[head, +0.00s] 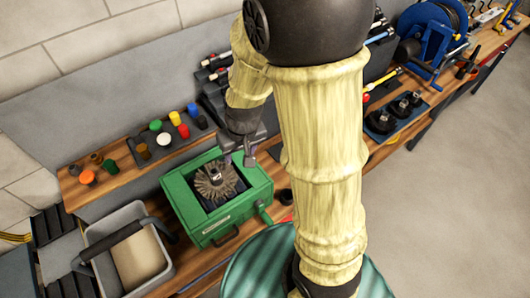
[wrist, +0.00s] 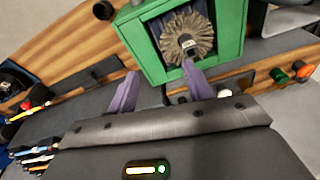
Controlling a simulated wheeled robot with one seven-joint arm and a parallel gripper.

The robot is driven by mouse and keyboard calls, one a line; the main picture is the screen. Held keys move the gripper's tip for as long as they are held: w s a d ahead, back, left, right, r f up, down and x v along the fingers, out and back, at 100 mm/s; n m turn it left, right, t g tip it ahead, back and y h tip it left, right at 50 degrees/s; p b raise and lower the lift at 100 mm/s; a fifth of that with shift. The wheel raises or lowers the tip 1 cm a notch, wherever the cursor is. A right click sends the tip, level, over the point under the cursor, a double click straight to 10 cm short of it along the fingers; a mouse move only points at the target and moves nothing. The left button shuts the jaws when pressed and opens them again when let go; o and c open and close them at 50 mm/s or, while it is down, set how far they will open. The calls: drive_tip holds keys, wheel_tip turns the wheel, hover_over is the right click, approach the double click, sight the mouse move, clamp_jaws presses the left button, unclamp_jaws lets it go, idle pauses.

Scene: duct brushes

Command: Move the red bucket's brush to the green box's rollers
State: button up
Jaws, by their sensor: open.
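A round brown bristle brush (head: 216,181) with a dark hub sits in the open green box (head: 252,187) on the wooden bench. The brush (wrist: 187,37) and the box (wrist: 232,22) also show at the top of the wrist view. The rollers under the brush cannot be made out. My gripper (head: 240,158) is just beyond the box's right back corner in the head view. In the wrist view my gripper (wrist: 164,88) has its two purple fingers spread with nothing between them; the right fingertip overlaps the hub's lower edge in the picture. No red bucket can be identified.
A grey bin (head: 103,262) with a dark handle stands left of the box. A dark tray (head: 150,158) of several coloured caps lies behind it. A teal round-topped thing (head: 245,262) is at the front, partly behind my arm. A blue reel (head: 437,42) stands far right.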

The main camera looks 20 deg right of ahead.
drive_tip(key=s+d+r+m, duration=0.1)
drive_tip(key=s+d+r, duration=0.3)
drive_tip(key=s+d, duration=0.1)
drive_tip(key=shift+s+d+t+h, duration=0.15)
drive_tip(key=shift+s+t+h, duration=0.15)
drive_tip(key=shift+s+h, duration=0.15)
drive_tip(key=shift+s, duration=0.1)
